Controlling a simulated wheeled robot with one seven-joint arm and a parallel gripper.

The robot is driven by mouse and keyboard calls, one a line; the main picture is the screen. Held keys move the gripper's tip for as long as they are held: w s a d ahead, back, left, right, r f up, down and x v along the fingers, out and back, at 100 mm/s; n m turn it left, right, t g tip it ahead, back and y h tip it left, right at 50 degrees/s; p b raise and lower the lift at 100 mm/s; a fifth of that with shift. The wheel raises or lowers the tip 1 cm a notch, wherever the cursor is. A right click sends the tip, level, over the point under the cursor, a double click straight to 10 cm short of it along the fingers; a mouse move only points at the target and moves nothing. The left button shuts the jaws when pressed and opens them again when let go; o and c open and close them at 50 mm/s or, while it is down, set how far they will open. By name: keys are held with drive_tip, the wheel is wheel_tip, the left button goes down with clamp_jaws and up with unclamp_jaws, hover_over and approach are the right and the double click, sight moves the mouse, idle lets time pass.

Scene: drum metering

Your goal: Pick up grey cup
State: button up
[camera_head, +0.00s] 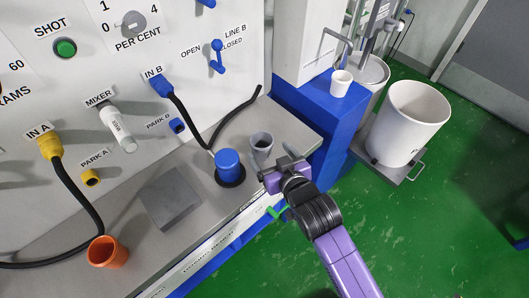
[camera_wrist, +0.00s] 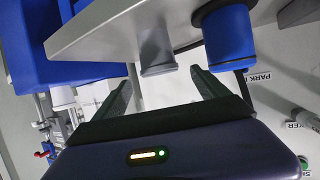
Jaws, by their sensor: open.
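The grey cup (camera_head: 261,145) stands upright on the grey ledge of the machine, just right of a blue capped cylinder (camera_head: 228,166). My gripper (camera_head: 277,164) is open and empty, close to the cup on its front right side. In the wrist view, the grey cup (camera_wrist: 157,48) appears upside down beyond the open fingertips (camera_wrist: 163,68), in line with the gap between them. I see no clear contact between the fingers and the cup.
An orange cup (camera_head: 104,252) stands at the ledge's left end, near a grey square plate (camera_head: 170,202). A white cup (camera_head: 341,82) stands on a blue block (camera_head: 318,108). A large white drum (camera_head: 405,122) is at right. Black hoses hang near the panel.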

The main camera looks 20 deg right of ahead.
sight(258, 137)
drive_tip(key=shift+p+x, duration=0.6)
drive_tip(key=shift+x, duration=3.25)
drive_tip(key=shift+d, duration=0.1)
drive_tip(key=shift+c, duration=0.2)
drive_tip(key=c, duration=1.4)
